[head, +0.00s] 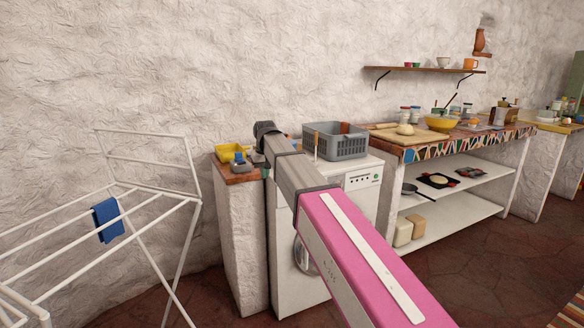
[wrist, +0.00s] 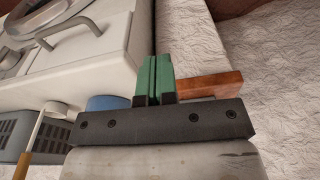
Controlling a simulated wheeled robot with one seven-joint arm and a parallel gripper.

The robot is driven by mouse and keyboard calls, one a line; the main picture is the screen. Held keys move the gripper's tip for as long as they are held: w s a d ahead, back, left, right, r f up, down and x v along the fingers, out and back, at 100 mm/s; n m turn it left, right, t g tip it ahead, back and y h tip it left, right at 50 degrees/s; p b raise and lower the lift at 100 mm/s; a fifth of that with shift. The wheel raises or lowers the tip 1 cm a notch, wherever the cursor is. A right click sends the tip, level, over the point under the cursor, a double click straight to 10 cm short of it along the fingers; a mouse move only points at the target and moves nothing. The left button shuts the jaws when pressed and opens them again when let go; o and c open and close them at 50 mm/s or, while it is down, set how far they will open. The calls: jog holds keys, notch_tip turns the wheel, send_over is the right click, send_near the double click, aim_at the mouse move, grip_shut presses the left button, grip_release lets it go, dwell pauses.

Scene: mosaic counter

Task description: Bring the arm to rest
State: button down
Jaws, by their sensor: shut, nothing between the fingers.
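My arm (head: 350,245), pink and grey, stretches out from the lower right of the head view toward the low pillar and the washing machine. Its far end is up near the wall. In the wrist view, my gripper (wrist: 153,80) shows two green fingers pressed together with nothing between them. They appear above the wooden pillar top (wrist: 208,86); I cannot tell the exact height. The fingers cannot be made out in the head view, where the arm's end hides them.
A white washing machine (head: 362,181) bears a grey basket (head: 343,147). A yellow container (head: 229,154) and a blue item (head: 240,165) sit on the pillar top. A drying rack (head: 171,198) with a blue cloth (head: 107,219) stands left. The mosaic counter (head: 465,144) is right.

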jog(key=s+d+f+m, duration=0.1)
jog(key=s+d+f, duration=0.4)
jog(key=d+f, duration=0.45)
jog(key=s+d+f+m, duration=0.1)
jog(key=s+d+f, duration=0.4)
jog(key=d+f, duration=0.45)
jog(key=s+d+f+m, duration=0.1)
jog(key=s+d+f, duration=0.4)
jog(key=s+f, duration=0.2)
jog(key=s+d+f+m+g, duration=0.1)
jog(key=s+d+f, duration=0.4)
jog(key=s+f, duration=0.2)
jog(key=shift+s+d+h, duration=0.3)
jog(key=shift+s, duration=0.25)
jog(key=shift+f, duration=0.1)
jog(key=shift+d+m, duration=0.3)
jog(key=shift+d, duration=0.05)
